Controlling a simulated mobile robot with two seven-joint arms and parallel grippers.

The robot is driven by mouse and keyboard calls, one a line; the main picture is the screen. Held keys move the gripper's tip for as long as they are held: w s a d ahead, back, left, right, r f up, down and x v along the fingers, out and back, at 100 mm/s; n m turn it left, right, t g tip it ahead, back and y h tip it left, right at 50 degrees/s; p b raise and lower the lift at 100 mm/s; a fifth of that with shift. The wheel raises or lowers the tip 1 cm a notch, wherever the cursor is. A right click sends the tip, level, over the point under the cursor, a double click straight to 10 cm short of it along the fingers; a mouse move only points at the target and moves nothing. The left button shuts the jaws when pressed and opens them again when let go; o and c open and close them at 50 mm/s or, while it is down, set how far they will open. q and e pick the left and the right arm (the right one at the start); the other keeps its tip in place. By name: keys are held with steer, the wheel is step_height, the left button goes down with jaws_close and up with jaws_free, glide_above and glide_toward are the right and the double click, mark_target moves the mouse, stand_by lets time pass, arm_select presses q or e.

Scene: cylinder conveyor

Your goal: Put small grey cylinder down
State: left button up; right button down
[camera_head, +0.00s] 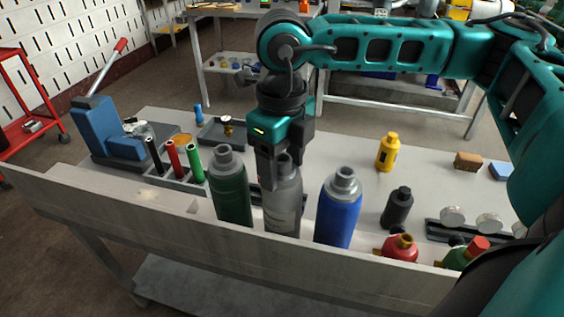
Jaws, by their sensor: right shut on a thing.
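A grey cylinder (283,212) stands upright between a green cylinder (232,190) on its left and a blue cylinder (339,215) on its right, close behind the table's front board. My right gripper (281,180) points down from above and is shut on the grey cylinder near its neck. The gripper's fingers cover part of the cylinder's top. The base of the grey cylinder is hidden behind the front board, so I cannot tell whether it touches the surface below. My left gripper is not in view.
The table's front board (190,235) runs along the near edge. Thin black, red and green cylinders (194,163) stand at the left. The table behind is partly clear.

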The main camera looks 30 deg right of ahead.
steer(key=shift+f, duration=0.15)
steer(key=shift+c, duration=1)
jaws_free()
steer(key=shift+r, duration=0.25)
step_height(320, 180, up, 12)
steer(key=shift+s+a+f, duration=0.1)
steer(key=shift+s+f, duration=0.05)
steer(key=shift+f, duration=0.05)
